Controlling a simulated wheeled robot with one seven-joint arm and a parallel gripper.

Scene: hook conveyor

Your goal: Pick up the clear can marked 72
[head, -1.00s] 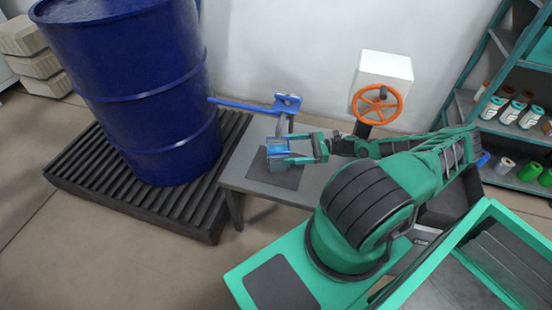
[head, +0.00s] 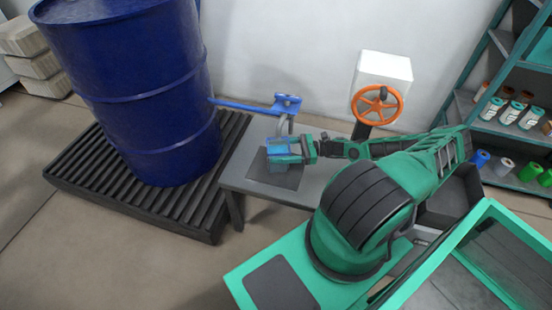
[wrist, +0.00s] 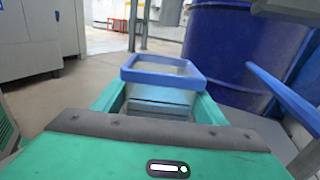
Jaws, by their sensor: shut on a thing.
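My gripper (head: 284,150) reaches in from the right over the small grey table and is shut on a clear can with a blue rim (head: 278,160). In the wrist view the can (wrist: 165,72) stands between the two green fingers (wrist: 160,104), its square blue rim facing up. The number on the can cannot be read. The can is at the dark mat (head: 290,178) on the table; I cannot tell whether it touches the mat. The fingers partly hide the can in the head view.
A blue hook arm (head: 250,105) hangs close behind the can and reaches left towards a large blue drum (head: 150,100). An orange valve wheel (head: 377,104) on a white box stands behind my arm. Shelves with several small cans (head: 508,115) are at the right.

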